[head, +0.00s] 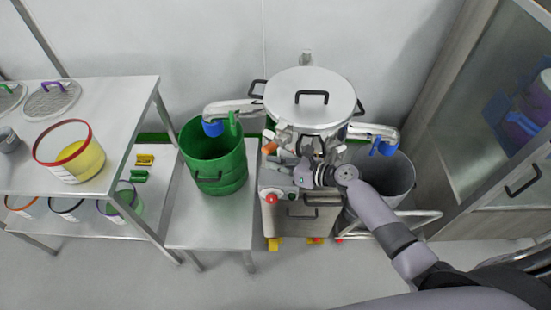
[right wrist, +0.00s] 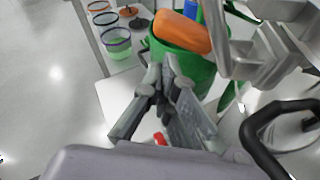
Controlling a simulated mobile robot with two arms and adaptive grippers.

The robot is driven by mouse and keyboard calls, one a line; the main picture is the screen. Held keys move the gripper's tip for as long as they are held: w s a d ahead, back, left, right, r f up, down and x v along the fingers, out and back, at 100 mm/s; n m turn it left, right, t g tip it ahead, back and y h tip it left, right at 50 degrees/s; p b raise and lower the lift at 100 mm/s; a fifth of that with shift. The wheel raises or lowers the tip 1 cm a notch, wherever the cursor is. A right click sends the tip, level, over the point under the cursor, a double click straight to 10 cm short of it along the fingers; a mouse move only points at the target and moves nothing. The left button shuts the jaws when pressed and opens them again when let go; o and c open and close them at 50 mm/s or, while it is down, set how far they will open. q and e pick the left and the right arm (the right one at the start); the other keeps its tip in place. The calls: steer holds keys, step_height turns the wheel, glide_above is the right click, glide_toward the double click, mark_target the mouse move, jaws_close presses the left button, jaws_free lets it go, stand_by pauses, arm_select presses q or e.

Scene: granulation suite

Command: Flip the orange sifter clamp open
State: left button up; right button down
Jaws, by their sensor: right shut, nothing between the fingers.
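The orange sifter clamp (head: 269,148) shows as a small orange handle on the front left side of the steel sifter (head: 330,108), under its round lid. In the right wrist view the clamp (right wrist: 183,32) is a large orange grip near the top, in front of a green bin. My right gripper (head: 272,162) is shut and empty, just below and in front of the clamp. In the right wrist view its fingertips (right wrist: 168,66) lie just below the orange grip; I cannot tell whether they touch it. My left gripper is not in view.
A green bin (head: 220,178) stands on a low table left of the sifter, and a grey bin (head: 390,180) stands right of it. A red button (head: 271,198) is on the machine's front. A black handle (right wrist: 265,130) is near my gripper's right. Open floor lies in front.

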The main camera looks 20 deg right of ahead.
steer(key=shift+r+m+y+p, duration=0.5)
steer(key=shift+r+m+p, duration=0.3)
steer(key=shift+p, duration=0.25)
